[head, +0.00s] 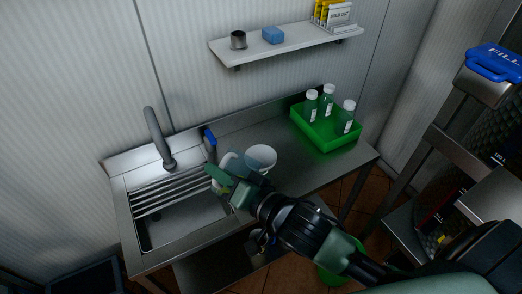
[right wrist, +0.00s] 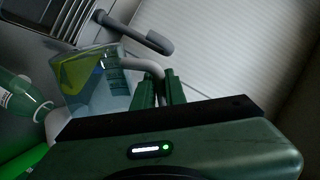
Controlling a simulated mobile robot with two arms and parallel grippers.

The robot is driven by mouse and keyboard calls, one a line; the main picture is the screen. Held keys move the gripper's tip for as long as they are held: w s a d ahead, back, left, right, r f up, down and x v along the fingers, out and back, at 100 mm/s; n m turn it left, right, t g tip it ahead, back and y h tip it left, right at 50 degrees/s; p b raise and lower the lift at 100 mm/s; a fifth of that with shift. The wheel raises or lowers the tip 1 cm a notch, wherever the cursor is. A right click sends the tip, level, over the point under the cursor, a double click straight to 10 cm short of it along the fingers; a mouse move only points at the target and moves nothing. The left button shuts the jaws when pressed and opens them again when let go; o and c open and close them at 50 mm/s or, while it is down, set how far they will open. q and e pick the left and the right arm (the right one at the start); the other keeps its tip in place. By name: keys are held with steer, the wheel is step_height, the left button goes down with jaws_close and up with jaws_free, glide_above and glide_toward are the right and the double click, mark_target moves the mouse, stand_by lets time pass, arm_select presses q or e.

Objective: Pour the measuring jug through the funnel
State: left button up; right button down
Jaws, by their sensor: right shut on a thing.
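The clear measuring jug (right wrist: 88,78) fills the left of the right wrist view, tilted in that picture, with dark marks on its side. Blue and yellow-green show in or through it; I cannot tell which. Its pale handle (right wrist: 150,64) runs down to my right gripper (right wrist: 160,88), whose green fingers are shut on it. In the head view the jug (head: 262,157) shows as a pale round rim over the counter, right of my right gripper (head: 222,180). I cannot make out a funnel for certain. My left gripper is not in view.
A green tray (head: 326,139) with bottles (head: 328,100) stands at the counter's right end. The sink (head: 180,217) with its tap (head: 158,138) lies left. A blue-topped object (head: 209,139) stands behind the gripper. A wall shelf (head: 290,43) hangs above. Counter between jug and tray is clear.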

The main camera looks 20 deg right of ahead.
mark_target(226, 156)
steer(key=shift+w+d+r+m+g+p, duration=0.15)
steer(key=shift+d+r+m+p, duration=0.1)
steer(key=shift+r+m, duration=0.15)
steer(key=shift+w+d+r+m+g+p, duration=0.1)
steer(key=shift+w+d+r+m, duration=0.15)
steer(key=shift+r, duration=0.25)
steer(key=shift+w+d+r+m+g+p, duration=0.1)
steer(key=shift+d+r+m+p, duration=0.1)
steer(key=shift+d+r+m, duration=0.2)
steer(key=shift+w+d+r+m+y, duration=0.25)
steer(key=shift+r+m+y, duration=0.1)
steer(key=shift+r, duration=0.1)
steer(key=shift+d+r+p, duration=0.1)
steer(key=shift+r+p, duration=0.05)
steer(key=shift+p, duration=0.2)
steer(key=shift+w+d+r+m+p, duration=0.25)
steer(key=shift+w+d+m+p, duration=0.05)
steer(key=shift+d+p, duration=0.25)
steer(key=shift+w+d+r+m+p, duration=0.25)
steer(key=shift+w+d+m+p, duration=0.05)
steer(key=shift+d+p, duration=0.2)
steer(key=shift+w+d, duration=0.25)
steer(key=shift+d, duration=0.05)
steer(key=shift+d+r, duration=0.1)
steer(key=shift+d, duration=0.05)
steer(key=shift+w+d+r+m+g+p, duration=0.3)
steer(key=shift+d+m+p, duration=0.2)
steer(key=shift+p, duration=0.3)
